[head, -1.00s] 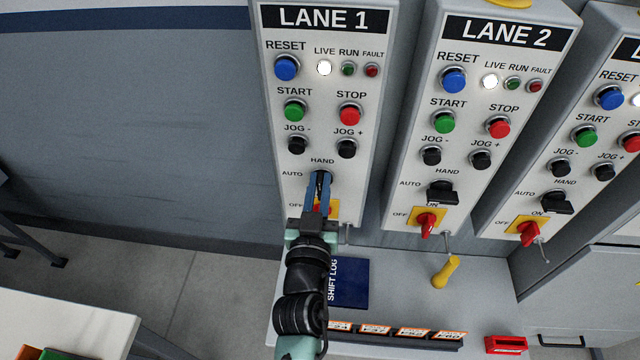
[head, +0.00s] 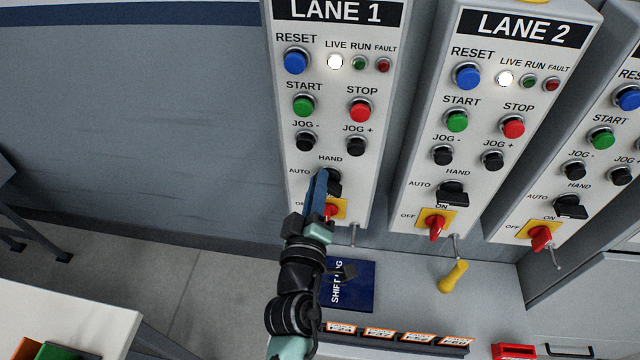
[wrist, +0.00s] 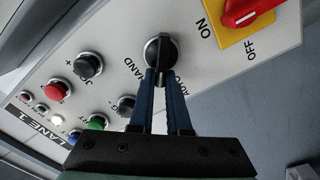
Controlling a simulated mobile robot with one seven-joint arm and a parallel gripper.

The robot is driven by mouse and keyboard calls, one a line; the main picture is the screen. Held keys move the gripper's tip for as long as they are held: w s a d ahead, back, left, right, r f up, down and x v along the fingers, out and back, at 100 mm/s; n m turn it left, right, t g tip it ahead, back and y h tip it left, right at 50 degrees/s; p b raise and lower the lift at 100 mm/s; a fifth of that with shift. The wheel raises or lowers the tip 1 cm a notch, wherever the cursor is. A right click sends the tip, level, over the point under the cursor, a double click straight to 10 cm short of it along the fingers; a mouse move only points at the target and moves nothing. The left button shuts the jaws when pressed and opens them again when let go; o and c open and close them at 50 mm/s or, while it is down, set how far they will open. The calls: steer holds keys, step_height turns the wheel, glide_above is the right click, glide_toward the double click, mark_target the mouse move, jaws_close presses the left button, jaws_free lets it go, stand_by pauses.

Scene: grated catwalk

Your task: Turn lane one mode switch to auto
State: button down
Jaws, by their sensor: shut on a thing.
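The lane 1 mode switch (head: 333,188) is a black knob below the jog buttons on the LANE 1 panel (head: 381,190), partly hidden by my fingers in the head view. My gripper (head: 322,178) is at the knob, its blue fingers shut on it. In the wrist view, the black knob (wrist: 160,50) sits between the tips of my gripper (wrist: 163,73). The HAND and AUTO labels show beside the fingers there. I cannot tell exactly which mark the knob points to.
The red lane 1 on/off switch (wrist: 243,10) on its yellow plate is close to the mode switch. The jog buttons (head: 305,141) are just above. LANE 2 panel (head: 482,190) stands to the right. A blue shift log (head: 362,285) lies below on the ledge.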

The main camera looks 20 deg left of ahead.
steer(key=shift+s+a+f+n, duration=0.1)
steer(key=shift+f+n, duration=0.15)
steer(key=shift+n, duration=1)
steer(key=shift+w+a+f+n, duration=0.1)
steer(key=shift+f+n, duration=0.1)
steer(key=shift+n, duration=1)
steer(key=shift+s+a+f+n, duration=0.1)
steer(key=shift+f+n, duration=0.15)
steer(key=shift+n, duration=1)
steer(key=shift+d, duration=0.1)
steer(key=c, duration=0.9)
jaws_free()
steer(key=shift+s, duration=0.1)
steer(key=b+v, duration=0.3)
steer(key=v, duration=0.9)
steer(key=shift+s+d, duration=0.15)
steer(key=shift+s, duration=0.25)
